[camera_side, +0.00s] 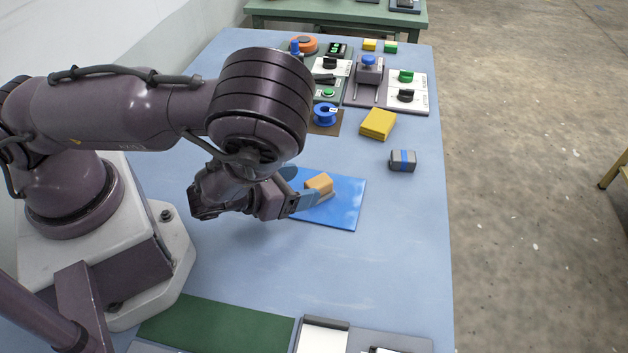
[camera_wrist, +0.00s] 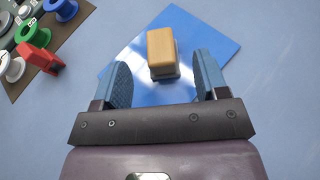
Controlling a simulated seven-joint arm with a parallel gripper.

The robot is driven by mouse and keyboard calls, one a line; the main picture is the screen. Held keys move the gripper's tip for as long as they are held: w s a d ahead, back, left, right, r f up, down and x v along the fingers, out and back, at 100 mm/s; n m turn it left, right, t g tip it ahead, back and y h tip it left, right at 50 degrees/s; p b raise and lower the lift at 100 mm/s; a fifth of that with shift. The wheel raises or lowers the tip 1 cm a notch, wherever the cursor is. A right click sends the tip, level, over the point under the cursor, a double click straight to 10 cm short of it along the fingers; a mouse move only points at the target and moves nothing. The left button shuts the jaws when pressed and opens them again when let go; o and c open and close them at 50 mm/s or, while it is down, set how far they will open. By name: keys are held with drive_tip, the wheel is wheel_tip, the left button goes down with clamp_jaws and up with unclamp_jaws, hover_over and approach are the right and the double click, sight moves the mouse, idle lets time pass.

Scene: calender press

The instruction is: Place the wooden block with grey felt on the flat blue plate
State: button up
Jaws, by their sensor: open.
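The wooden block (camera_side: 320,183) stands on the flat blue plate (camera_side: 345,208), wood side up, with a grey layer at its bottom. In the wrist view the block (camera_wrist: 161,50) lies between and slightly beyond the two blue fingers of my gripper (camera_wrist: 166,68), with a gap on each side. The blue plate (camera_wrist: 213,36) spreads under and around it. In the side view my gripper (camera_side: 301,190) is low over the plate, and its near finger partly overlaps the block. It is open and holds nothing.
Beyond the plate are a blue spool (camera_side: 324,114), a yellow block (camera_side: 378,124) and a grey block with a blue band (camera_side: 402,161). Panels with knobs (camera_side: 408,90) stand at the far end. A green mat (camera_side: 215,330) lies in front.

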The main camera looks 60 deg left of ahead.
drive_tip(key=shift+v, duration=0.8)
drive_tip(key=n, duration=0.1)
drive_tip(key=w+n, duration=0.1)
drive_tip(key=shift+d+r+n+g+y, duration=0.15)
drive_tip(key=shift+r+n+g+y, duration=0.15)
drive_tip(key=shift+n+g, duration=0.1)
drive_tip(key=n, duration=0.2)
drive_tip(key=w+r+n+g, duration=0.1)
drive_tip(key=n, duration=0.1)
drive_tip(key=r+n, duration=0.1)
drive_tip(key=n, duration=0.1)
drive_tip(key=shift+w+d+g+y, duration=0.3)
drive_tip(key=shift+d, duration=0.1)
wheel_tip(320, 180, up, 12)
drive_tip(key=n+g+h, duration=0.2)
drive_tip(key=n+g, duration=0.1)
drive_tip(key=n, duration=1.1)
drive_tip(key=s+a+r+n+g, duration=0.1)
drive_tip(key=s+a+r+n, duration=0.2)
drive_tip(key=s+r+n, duration=0.3)
drive_tip(key=s+a+r+n+g, duration=0.1)
drive_tip(key=s+a+r+n, duration=0.2)
drive_tip(key=s+r+n, duration=0.4)
wheel_tip(320, 180, up, 3)
drive_tip(key=shift+a+r+g+y, duration=0.1)
drive_tip(key=shift+a+g+y, duration=0.1)
drive_tip(key=shift+g+y, duration=0.15)
